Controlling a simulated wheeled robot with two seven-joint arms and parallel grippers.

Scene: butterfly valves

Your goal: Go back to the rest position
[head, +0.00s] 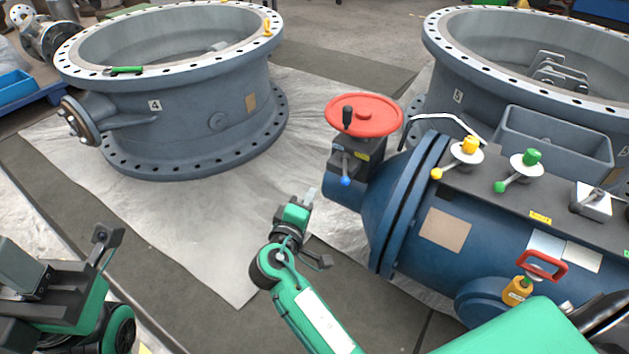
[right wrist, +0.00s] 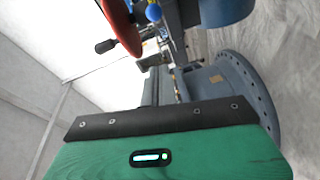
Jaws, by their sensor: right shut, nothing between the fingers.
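My right gripper (head: 309,194) is shut and empty. It hangs over the pale floor sheet, left of and below the red handwheel (head: 364,115) and apart from it. The blue-knobbed lever (head: 346,180) is up and to the right of the gripper. In the right wrist view, the handwheel (right wrist: 120,24) and the lever's blue knob (right wrist: 153,13) show near the top, beyond the green gripper housing. Part of my left arm, green and grey, shows at the lower left; its fingers cannot be made out clearly.
Large grey flanged rings stand at the back left (head: 190,110) and back right (head: 440,85). The floor sheet (head: 190,225) between is clear.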

